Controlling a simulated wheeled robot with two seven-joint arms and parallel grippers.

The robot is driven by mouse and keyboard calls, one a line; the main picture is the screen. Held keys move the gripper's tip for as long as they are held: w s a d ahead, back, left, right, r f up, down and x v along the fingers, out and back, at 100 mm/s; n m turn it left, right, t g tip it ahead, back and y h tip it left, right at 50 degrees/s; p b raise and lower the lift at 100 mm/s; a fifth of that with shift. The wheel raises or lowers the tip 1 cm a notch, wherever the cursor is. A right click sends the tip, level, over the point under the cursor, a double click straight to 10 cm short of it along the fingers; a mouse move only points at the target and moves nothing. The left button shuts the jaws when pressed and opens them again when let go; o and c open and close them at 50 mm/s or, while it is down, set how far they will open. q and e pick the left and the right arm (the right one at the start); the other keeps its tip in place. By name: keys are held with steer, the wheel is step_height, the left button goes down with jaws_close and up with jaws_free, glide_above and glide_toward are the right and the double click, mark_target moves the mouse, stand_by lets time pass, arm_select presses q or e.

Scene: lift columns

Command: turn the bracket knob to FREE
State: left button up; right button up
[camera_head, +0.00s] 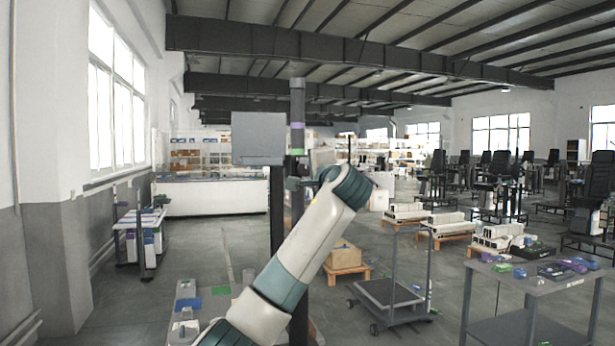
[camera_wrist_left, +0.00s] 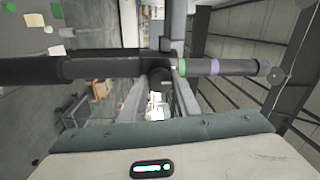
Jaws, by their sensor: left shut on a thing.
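A dark upright column (camera_head: 297,225) stands ahead, with a purple band and a green band near its top. It lies sideways across the left wrist view (camera_wrist_left: 100,67). The dark bracket (camera_wrist_left: 158,54) sits around it just below the green band. My left arm reaches up to it, and my left gripper (camera_head: 300,183) is at bracket height, mostly hidden behind my wrist in the head view. In the left wrist view the gripper is shut on the knob (camera_wrist_left: 158,75) at the bracket. The knob's markings and angle cannot be read. My right gripper is not in view.
A grey box (camera_head: 258,138) on a second post stands just left of the column. A trolley (camera_head: 388,292) and a grey table (camera_head: 540,290) with small items are to the right. A low bench (camera_head: 185,300) stands at lower left.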

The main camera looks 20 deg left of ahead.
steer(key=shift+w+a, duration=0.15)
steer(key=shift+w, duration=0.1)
arm_select(q)
steer(key=o, duration=1)
steer(key=shift+o, duration=0.2)
steer(key=shift+s, duration=0.1)
steer(key=shift+s+d+f+b, duration=0.1)
steer(key=shift+s+d+b, duration=0.2)
steer(key=shift+s+b, duration=0.1)
steer(key=r+b+v, duration=0.1)
steer(key=b+v, duration=0.4)
steer(key=v, duration=1.1)
steer(key=shift+s+f, duration=0.15)
steer(key=shift+f, duration=0.2)
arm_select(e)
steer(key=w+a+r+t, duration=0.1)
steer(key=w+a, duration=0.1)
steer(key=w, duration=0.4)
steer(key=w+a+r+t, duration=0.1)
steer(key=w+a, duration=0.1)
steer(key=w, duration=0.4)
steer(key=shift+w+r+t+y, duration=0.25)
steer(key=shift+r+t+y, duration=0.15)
